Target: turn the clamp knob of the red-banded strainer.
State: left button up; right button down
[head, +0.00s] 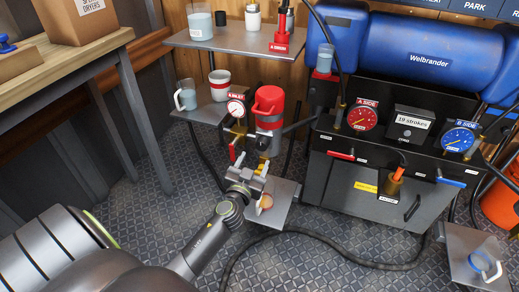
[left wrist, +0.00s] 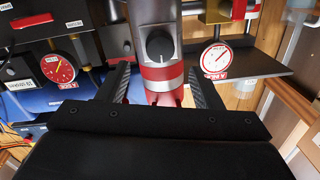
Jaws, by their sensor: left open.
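My left gripper (head: 251,167) is in front of and below the strainer. Its fingers also show in the left wrist view (left wrist: 160,75), open and spread either side of the band and grey ring, apart from the knob. My right gripper is out of view.
A small gauge (head: 236,108) with a red A label stands left of the strainer. A black cabinet (head: 356,160) with red and blue gauges is at right. A shelf with a cup (head: 220,84) is at left. A hose (head: 340,238) crosses the floor.

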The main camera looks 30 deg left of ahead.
aim_at(261, 147)
pick_arm(q)
jog(key=x, duration=0.5)
jog(key=shift+w+a, duration=0.1)
jog(key=shift+w, duration=0.15)
jog(key=shift+w+a, duration=0.15)
jog(key=shift+w, duration=0.3)
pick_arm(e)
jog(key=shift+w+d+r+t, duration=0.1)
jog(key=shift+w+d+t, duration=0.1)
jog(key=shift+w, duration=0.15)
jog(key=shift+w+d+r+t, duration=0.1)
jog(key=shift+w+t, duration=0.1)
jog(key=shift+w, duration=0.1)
pick_arm(q)
jog(key=c, duration=1)
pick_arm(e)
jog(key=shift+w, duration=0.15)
